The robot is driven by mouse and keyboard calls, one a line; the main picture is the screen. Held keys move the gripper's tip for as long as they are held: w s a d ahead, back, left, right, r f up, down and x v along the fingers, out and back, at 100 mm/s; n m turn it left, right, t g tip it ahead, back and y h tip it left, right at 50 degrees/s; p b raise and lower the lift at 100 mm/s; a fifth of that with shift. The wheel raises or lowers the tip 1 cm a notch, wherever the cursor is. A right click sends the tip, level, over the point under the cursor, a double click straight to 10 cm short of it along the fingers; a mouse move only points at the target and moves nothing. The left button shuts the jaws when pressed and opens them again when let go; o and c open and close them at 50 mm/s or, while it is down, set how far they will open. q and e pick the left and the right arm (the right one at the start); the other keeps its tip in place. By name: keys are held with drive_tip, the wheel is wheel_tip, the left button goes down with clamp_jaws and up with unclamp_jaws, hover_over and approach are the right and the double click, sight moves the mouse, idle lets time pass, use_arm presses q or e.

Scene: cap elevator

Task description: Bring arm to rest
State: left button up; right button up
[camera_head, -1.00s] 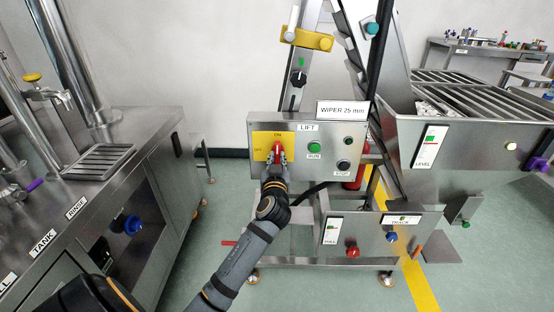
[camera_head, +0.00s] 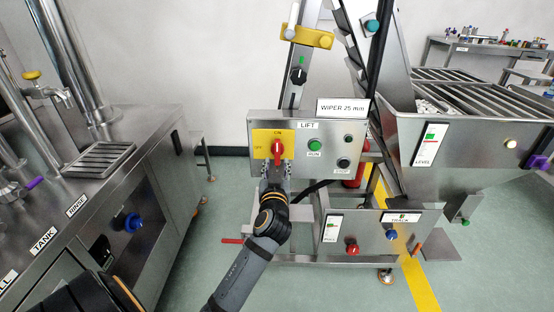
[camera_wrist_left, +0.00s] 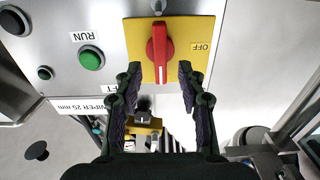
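The red rotary knob (camera_head: 277,149) sits on a yellow plate (camera_head: 261,144) marked ON and OFF, on the LIFT control box (camera_head: 325,164). The knob stands upright, with its upper end toward the ON mark. In the left wrist view the red knob (camera_wrist_left: 160,52) appears upside down on its yellow plate (camera_wrist_left: 136,38). My left gripper (camera_head: 275,166) is just below and in front of the knob. My right gripper is not in view.
A green RUN button (camera_head: 315,145) and a black STOP button (camera_head: 343,163) are right of the knob. Below is the TRACK panel (camera_head: 370,238). A steel sink counter (camera_head: 150,150) stands at left. Open floor (camera_head: 205,240) lies between counter and machine.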

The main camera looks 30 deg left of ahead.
use_arm(q)
drive_tip(key=v, duration=0.3)
drive_tip(key=shift+f, duration=0.1)
idle(0.3)
wheel_tip(320, 180, down, 27)
drive_tip(key=s+d+m+g+h, duration=0.3)
drive_tip(key=m+g+h, duration=0.1)
drive_tip(key=g, duration=0.1)
drive_tip(key=s+d+f+m+g+h, duration=0.1)
drive_tip(key=s+f+g, duration=0.1)
drive_tip(key=s+f, duration=0.35)
drive_tip(key=s+f+g+h, duration=0.1)
drive_tip(key=s+f, duration=0.1)
drive_tip(key=f, duration=0.6)
drive_tip(key=s+d+f+m+g+h, duration=0.15)
drive_tip(key=s+f+g, duration=0.45)
drive_tip(key=s+f, duration=1.1)
drive_tip(key=s+r+p, duration=1.3)
drive_tip(key=s+p, duration=0.2)
drive_tip(key=p, duration=0.6)
drive_tip(key=shift+s+a+r+h, duration=0.25)
drive_tip(key=shift+s+h, duration=0.05)
drive_tip(key=shift+h, duration=0.15)
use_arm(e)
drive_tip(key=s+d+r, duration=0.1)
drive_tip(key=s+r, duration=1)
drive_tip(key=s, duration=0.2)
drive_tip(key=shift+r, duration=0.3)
